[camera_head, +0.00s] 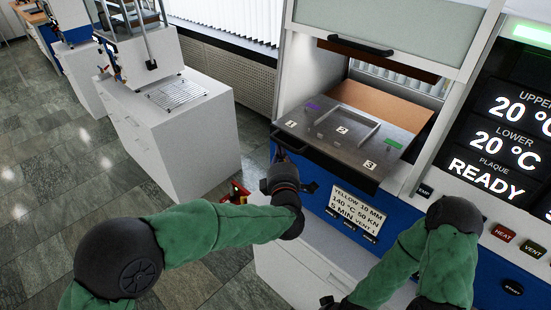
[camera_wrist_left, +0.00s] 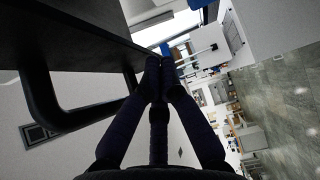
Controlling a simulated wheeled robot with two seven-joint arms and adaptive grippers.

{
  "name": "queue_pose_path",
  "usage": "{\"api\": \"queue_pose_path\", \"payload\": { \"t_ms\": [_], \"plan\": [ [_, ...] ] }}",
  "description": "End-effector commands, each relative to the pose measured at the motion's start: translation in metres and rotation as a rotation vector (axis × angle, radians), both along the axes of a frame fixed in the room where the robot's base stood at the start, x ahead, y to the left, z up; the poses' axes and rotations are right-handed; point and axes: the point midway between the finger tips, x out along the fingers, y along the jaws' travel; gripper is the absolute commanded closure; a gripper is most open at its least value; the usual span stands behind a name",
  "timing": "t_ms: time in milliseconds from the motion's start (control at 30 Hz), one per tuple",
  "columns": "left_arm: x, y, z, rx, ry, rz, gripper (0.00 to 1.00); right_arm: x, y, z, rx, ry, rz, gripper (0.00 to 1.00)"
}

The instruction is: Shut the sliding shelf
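The sliding shelf (camera_head: 357,146) is a dark drawer with a grey metal plate on top, marked 1, 2 and 3. It sticks out of the press, above the blue panel. My left gripper (camera_head: 281,158) is at the left end of the shelf's front edge. In the left wrist view its fingers (camera_wrist_left: 160,68) meet at the tips with nothing visible between them. The shelf's black bar handle (camera_wrist_left: 62,118) is beside the fingers there, to the left, and does not pass between them.
The press door (camera_head: 390,28) with its black handle is raised above the shelf opening. A control panel (camera_head: 505,150) reading READY stands to the right. A white cabinet (camera_head: 175,135) stands to the left, with open tiled floor (camera_head: 50,190) beyond it.

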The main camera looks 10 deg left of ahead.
Motion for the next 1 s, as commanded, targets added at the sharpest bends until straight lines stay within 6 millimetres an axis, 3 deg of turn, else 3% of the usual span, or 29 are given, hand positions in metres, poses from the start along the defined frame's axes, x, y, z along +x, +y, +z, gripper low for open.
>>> {"api": "queue_pose_path", "payload": {
  "t_ms": [200, 400, 1000],
  "plan": [
    [0.032, -0.024, -0.003, -0.001, 0.0, -0.003, 1.0, 0.0, 0.0, -0.013, 0.0, 0.0, 0.0, 1.0],
    [0.049, -0.037, -0.001, 0.0, -0.001, -0.002, 1.0, 0.0, 0.0, -0.017, 0.0, 0.0, 0.0, 1.0],
    [0.055, -0.036, -0.001, -0.001, -0.001, -0.002, 1.0, 0.0, 0.0, -0.02, 0.0, 0.0, 0.0, 1.0]
  ]
}}
